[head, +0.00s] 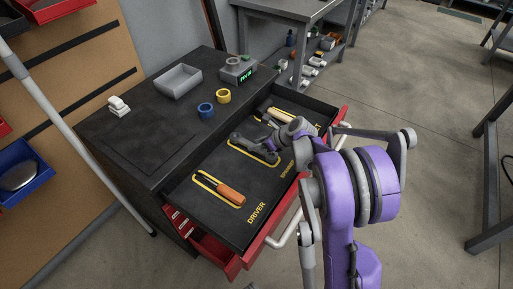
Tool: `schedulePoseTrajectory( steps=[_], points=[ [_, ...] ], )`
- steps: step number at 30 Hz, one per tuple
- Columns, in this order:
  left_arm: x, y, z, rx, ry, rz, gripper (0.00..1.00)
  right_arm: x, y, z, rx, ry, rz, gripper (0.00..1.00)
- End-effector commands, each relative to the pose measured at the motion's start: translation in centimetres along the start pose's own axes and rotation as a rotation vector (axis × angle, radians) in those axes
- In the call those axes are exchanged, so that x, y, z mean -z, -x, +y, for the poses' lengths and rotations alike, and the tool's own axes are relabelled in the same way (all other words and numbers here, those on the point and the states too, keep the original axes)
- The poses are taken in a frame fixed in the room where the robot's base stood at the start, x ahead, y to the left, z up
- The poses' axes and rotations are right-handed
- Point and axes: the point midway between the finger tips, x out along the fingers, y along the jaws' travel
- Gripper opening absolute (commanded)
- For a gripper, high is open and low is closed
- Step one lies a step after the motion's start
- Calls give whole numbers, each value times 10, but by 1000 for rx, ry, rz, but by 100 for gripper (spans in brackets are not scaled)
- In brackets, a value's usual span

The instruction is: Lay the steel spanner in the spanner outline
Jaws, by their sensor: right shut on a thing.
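The open drawer's dark insert (222,165) has yellow tool outlines. The spanner outline (238,148), beside yellow lettering, is partly covered. A dark grey spanner (246,141) lies along it, at or just above the insert; I cannot tell whether it touches. My right gripper (272,147) reaches in from the right and is shut on the spanner near its right end. My arm hides part of that end and of the lettering. My left gripper is not in view.
An orange-handled driver (230,195) lies in the outline marked DRIVER. Other tools (270,117) lie at the drawer's back.

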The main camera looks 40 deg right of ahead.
Motion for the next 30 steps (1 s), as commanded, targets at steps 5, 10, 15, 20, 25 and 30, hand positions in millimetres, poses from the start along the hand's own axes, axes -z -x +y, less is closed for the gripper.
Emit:
schedulePoseTrajectory(
  steps=[5,10,15,20,25,30],
  points=[
    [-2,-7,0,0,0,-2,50,9,-8,0,1,-1,0,0],
    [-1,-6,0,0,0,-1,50,9,-8,0,1,-1,0,0],
    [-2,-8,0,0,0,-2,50,12,-10,0,1,-1,1,41],
    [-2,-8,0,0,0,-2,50,11,-10,0,1,-1,1,62],
    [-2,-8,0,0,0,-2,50,11,-10,0,1,0,1,62],
    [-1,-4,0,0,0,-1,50,8,-4,0,1,-1,1,62]
  ],
)
